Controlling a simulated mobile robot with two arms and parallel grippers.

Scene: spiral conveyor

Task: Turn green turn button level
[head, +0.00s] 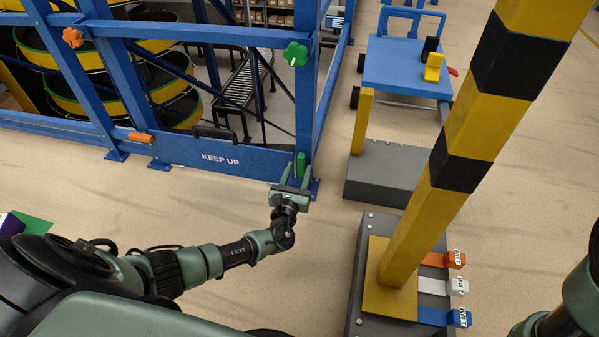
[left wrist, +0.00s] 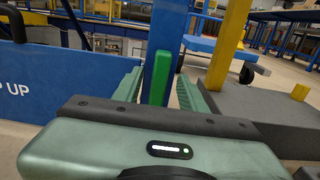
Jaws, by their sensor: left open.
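The green turn button (head: 301,160) is a small upright bar on the blue post at the right end of the "KEEP UP" panel (head: 190,152). It stands about vertical. In the left wrist view the green turn button (left wrist: 157,77) shows upright near the middle, in front of the blue post. My left gripper (head: 295,177) is open at the post. Its fingers lie one on each side of the button, with a gap visible on both sides in the left wrist view (left wrist: 158,92). My right gripper is out of view.
An orange turn button (head: 140,137) lies about level at the panel's left. A green knob (head: 295,53) and an orange knob (head: 73,37) sit higher on the blue frame. A yellow-black post (head: 450,140) and grey blocks (head: 390,172) stand to the right.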

